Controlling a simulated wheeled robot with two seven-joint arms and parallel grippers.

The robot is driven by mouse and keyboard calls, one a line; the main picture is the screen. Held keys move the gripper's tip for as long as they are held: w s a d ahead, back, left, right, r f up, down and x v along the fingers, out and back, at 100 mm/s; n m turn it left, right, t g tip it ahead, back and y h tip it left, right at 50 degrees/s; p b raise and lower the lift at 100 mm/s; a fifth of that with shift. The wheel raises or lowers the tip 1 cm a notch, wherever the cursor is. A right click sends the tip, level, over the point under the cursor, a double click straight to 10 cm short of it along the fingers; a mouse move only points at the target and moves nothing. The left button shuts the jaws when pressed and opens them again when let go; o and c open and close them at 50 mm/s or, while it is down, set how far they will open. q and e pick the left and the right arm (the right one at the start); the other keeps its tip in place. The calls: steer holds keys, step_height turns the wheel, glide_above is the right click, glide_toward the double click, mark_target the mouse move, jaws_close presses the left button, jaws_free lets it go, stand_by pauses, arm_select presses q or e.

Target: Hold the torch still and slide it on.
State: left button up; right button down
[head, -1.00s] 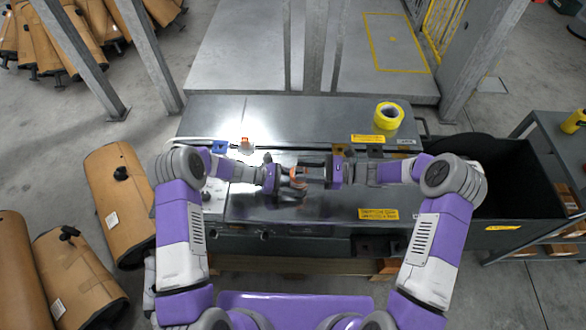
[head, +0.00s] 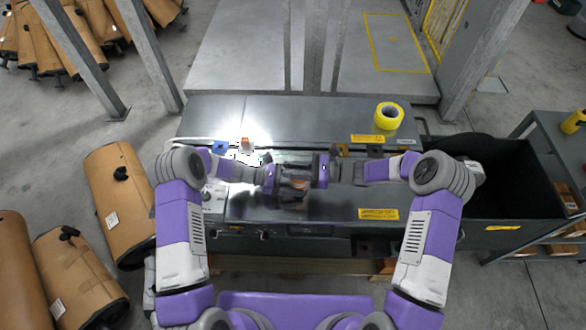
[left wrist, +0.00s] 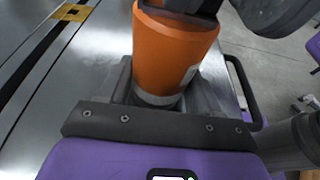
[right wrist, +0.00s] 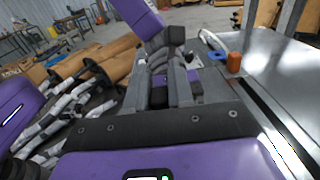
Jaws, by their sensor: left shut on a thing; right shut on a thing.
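The torch has an orange body (left wrist: 175,50), seen large in the left wrist view; a bit of its orange also shows in the head view (head: 300,183). My left gripper (head: 284,184) is shut around the torch over the bench. My right gripper (head: 308,173) is close beside it, coming in from the right at the torch's other side. In the right wrist view a dark piece (right wrist: 180,95) sits between its fingers; I cannot tell which part of the torch this is. The switch is not clearly visible.
The dark metal bench (head: 330,207) lies under both grippers. A yellow tape roll (head: 389,116), a small orange item (head: 246,145) and a blue item (head: 220,147) are on it. A black bin (head: 510,190) stands right. Brown mufflers (head: 120,200) lie left on the floor.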

steer(key=shift+w+d, duration=0.1)
steer(key=shift+w, duration=1.3)
steer(key=c, duration=1)
jaws_free()
steer(key=shift+c, duration=0.2)
steer(key=d, duration=1.2)
steer(key=shift+s, duration=0.3)
